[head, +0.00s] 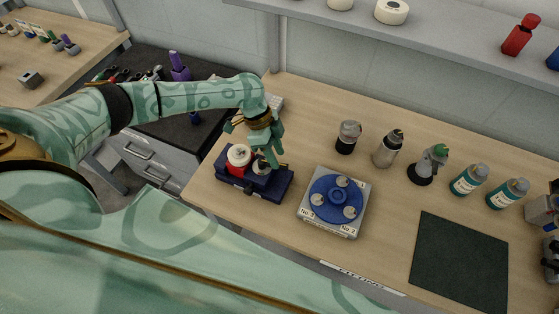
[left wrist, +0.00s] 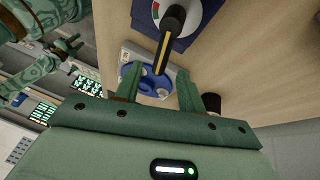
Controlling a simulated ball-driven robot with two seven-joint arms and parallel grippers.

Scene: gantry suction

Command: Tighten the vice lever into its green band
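A dark blue unit (head: 250,187) stands at the left end of the bench, with a red-and-white round part on top. I take it for the vice. The left wrist view shows a black lever with a yellow stripe (left wrist: 168,42) coming from a round pivot on a blue body. My left gripper (head: 270,157) is over the right part of the unit. In the left wrist view my left gripper (left wrist: 158,72) is open, with the lever's end showing between its fingertips and touching neither. A green gripper (left wrist: 70,48), apparently my right one, is small at upper left.
A grey plate with a blue disc (head: 335,198) stands just right of the unit. Several bottles and tools (head: 388,148) line the back of the bench. A dark mat (head: 459,262) lies at right. A shelf (head: 450,32) overhangs the back.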

